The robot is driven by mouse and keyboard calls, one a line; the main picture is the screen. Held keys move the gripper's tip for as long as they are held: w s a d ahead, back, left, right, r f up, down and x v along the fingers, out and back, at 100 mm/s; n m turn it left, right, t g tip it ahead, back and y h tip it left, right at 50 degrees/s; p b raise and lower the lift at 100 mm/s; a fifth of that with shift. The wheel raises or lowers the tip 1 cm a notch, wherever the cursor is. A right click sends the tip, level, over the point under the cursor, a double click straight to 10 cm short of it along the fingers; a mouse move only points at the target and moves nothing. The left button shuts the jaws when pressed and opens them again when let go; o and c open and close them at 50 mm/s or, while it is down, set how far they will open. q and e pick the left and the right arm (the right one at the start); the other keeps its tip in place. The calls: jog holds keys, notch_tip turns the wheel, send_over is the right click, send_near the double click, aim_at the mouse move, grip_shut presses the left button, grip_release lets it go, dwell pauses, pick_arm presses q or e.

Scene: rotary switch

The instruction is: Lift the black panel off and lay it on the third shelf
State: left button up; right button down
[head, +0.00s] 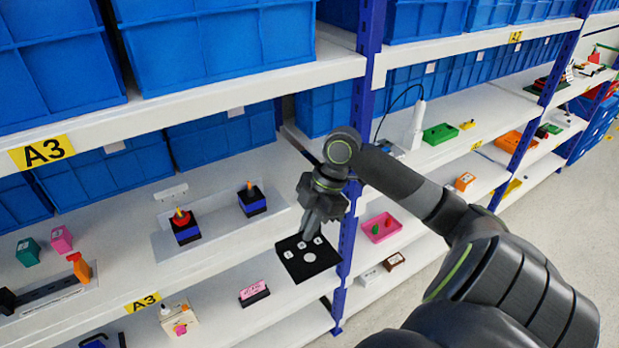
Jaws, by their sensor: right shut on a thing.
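The black panel (297,270) is a flat dark square with several white marks and a round pale spot. My right gripper (310,232) is shut on its upper edge. The panel hangs tilted in front of the shelves, close to the blue upright, and overlaps the front of a white shelf (224,277). I cannot tell whether it touches the shelf. The fingertips are small and partly hidden by the wrist. My left gripper is out of view.
Two rotary switches, one with a red knob (183,226) and one with an orange knob (251,199), stand on the shelf to the left. A blue upright (368,50) rises beside my arm. A pink-and-black block (254,293) sits on the shelf below.

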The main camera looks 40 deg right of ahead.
jog(key=shift+w+r, duration=0.1)
jog(key=shift+r, duration=0.75)
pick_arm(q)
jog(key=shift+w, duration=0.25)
pick_arm(e)
jog(key=shift+r, duration=1.95)
